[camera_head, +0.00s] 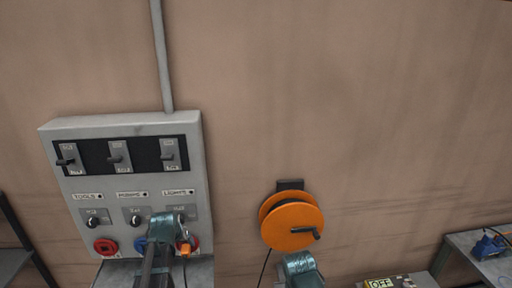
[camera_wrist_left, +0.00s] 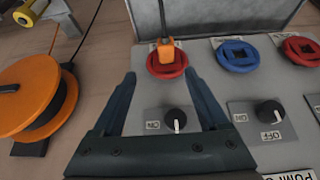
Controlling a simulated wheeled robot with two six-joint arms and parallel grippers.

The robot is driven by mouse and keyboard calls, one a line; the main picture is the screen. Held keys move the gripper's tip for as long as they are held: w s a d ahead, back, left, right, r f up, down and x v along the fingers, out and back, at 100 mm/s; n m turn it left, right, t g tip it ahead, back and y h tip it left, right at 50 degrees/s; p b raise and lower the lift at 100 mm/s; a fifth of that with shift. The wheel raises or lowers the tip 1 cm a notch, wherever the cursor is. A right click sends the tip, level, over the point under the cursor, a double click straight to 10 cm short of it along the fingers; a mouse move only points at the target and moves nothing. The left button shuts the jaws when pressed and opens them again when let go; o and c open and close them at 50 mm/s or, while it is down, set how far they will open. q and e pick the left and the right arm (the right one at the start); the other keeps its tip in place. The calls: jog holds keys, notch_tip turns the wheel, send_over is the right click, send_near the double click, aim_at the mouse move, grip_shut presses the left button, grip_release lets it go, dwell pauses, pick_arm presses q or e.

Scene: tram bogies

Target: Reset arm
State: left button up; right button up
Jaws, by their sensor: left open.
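My left gripper (camera_head: 172,230) is in front of the lower right part of the grey control panel (camera_head: 60,126), largely hidden by my own teal arm parts. In the left wrist view its two dark fingers (camera_wrist_left: 160,76) are spread, with nothing between them. Beyond the tips, an orange plug (camera_wrist_left: 165,48) with a dark cable sits in a red socket (camera_wrist_left: 167,70). The plug also shows in the head view (camera_head: 185,248). A teal part of my other arm shows at the bottom edge; its gripper is not in view.
The panel has three lever switches, several knobs and sockets, including a blue one (camera_wrist_left: 237,55). An orange cable reel (camera_head: 292,222) hangs on the wall right of the panel.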

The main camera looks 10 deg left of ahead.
pick_arm(q)
jog(key=s+d+f+m+g+b, duration=0.1)
jog(key=s+d+f+b, duration=0.25)
jog(key=d, duration=0.25)
jog(key=s+d+f+m+g+h+b, duration=0.1)
jog(key=s+d+f+b, duration=0.1)
jog(key=d+f, duration=0.35)
jog(key=s+d+f+m+g+b, duration=0.1)
jog(key=s+d+f+b, duration=0.15)
jog(key=d, duration=0.55)
jog(key=s+d+f+m+g+y+b, duration=0.1)
jog(key=s+d+f+m+g+b, duration=0.2)
jog(key=s+d, duration=0.6)
jog(key=s+f+b, duration=0.1)
jog(key=s, duration=0.2)
jog(key=shift+d+f+b, duration=0.25)
jog(key=shift+d+b, duration=0.05)
jog(key=shift+b, duration=0.05)
